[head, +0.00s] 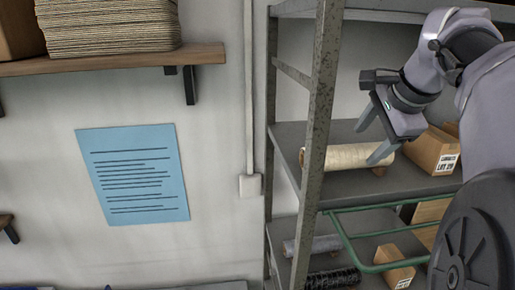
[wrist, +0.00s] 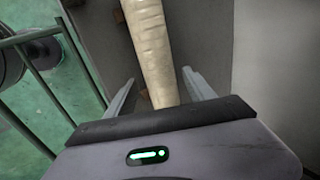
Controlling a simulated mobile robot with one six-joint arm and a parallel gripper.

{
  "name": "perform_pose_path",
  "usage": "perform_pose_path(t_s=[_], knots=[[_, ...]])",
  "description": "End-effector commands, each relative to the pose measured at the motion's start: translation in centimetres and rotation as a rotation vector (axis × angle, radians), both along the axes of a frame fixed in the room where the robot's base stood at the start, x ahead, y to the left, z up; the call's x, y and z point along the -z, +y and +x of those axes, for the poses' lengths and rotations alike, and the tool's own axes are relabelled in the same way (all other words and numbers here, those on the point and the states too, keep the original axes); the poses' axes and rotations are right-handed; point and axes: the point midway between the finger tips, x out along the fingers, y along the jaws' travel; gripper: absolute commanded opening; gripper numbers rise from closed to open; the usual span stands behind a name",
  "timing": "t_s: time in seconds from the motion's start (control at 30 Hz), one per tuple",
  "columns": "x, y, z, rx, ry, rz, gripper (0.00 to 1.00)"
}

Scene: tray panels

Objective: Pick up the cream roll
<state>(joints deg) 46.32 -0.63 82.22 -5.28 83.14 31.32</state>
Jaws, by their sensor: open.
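The cream roll (head: 340,157) lies on its side on the middle shelf (head: 365,186) of a grey metal rack. Its left end is partly behind the front post, and a small wooden block shows under its right end. My gripper (head: 366,146) is open and empty at the roll's right part, pointing down and left. In the wrist view, the roll (wrist: 149,40) runs lengthwise between the two spread fingers of my gripper (wrist: 158,76). Its near end is hidden behind the gripper body. Whether the fingers touch it cannot be told.
A labelled cardboard box (head: 432,150) stands right of the roll. The rack's front post (head: 318,110) rises at the left. A green rail (head: 345,238) runs below the shelf. A grey roll (head: 313,245), a black roll (head: 333,278) and a small box (head: 393,266) lie lower.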

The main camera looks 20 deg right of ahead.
Motion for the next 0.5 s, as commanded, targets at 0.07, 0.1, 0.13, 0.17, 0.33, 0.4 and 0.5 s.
perform_pose_path(t_s=[0.07,0.1,0.13,0.17,0.33,0.4,0.5], knots=[[0.9,0.3,0.6,-0.002,0.001,0.002,0.63],[1.6,0.5,1.1,-0.002,0.001,0.002,0.63],[2.1,0.7,1.5,-0.004,0.002,0.003,0.63],[2.6,0.8,1.8,-0.003,0.002,0.001,0.63],[4.4,0.5,3.0,0.000,0.000,0.000,0.63],[4.6,0.4,3.0,0.000,0.000,0.000,0.63],[4.5,0.4,3.0,0.000,0.000,0.000,0.63]])
